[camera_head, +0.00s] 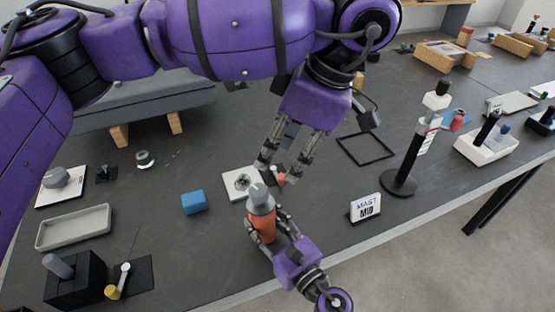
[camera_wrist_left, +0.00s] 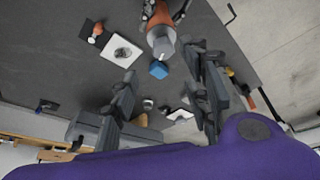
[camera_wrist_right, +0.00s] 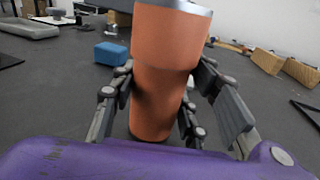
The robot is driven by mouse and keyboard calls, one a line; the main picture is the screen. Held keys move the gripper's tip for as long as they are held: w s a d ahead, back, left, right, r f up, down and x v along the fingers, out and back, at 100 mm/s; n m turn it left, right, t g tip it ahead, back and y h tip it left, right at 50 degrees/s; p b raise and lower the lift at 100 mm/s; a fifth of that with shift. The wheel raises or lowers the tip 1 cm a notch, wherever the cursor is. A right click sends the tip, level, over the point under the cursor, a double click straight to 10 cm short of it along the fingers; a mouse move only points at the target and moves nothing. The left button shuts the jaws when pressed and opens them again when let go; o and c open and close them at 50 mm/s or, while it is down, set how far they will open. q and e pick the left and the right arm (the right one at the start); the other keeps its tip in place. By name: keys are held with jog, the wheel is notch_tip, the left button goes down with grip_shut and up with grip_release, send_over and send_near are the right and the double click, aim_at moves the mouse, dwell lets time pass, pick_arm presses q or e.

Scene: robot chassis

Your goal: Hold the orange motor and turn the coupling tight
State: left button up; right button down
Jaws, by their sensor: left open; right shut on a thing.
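The orange motor (camera_head: 262,227) stands roughly upright, with the grey coupling (camera_head: 260,197) on its top end. My right gripper (camera_head: 267,222) is shut around the motor's body. The right wrist view shows the motor (camera_wrist_right: 160,85) between its two fingers, with only a grey edge of the coupling at the top. My left gripper (camera_head: 279,174) is open and empty, pointing down just above and behind the coupling. In the left wrist view the coupling (camera_wrist_left: 160,42) lies ahead between the open fingers, apart from them. Whether the motor's base touches the table is unclear.
A white plate (camera_head: 236,186) lies behind the motor, and a blue block (camera_head: 193,202) sits to its left. A "MAST MID" sign (camera_head: 366,208) and a black stand (camera_head: 402,180) are on the right. A grey tray (camera_head: 75,229) is at the left. The table's front edge is close.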

pick_arm(q)
jog(key=shift+c, duration=0.4)
pick_arm(e)
jog(key=shift+d, duration=0.15)
jog(key=shift+a, duration=0.2)
pick_arm(q)
jog(key=n+g+h, duration=0.2)
jog(key=n+h, duration=0.2)
jog(key=n, duration=0.7)
send_over(256, 188)
pick_arm(e)
jog(key=shift+d, duration=0.1)
pick_arm(q)
notch_tip(256, 188, down, 11)
pick_arm(e)
jog(key=shift+f, duration=0.1)
pick_arm(q)
jog(key=shift+c, duration=0.5)
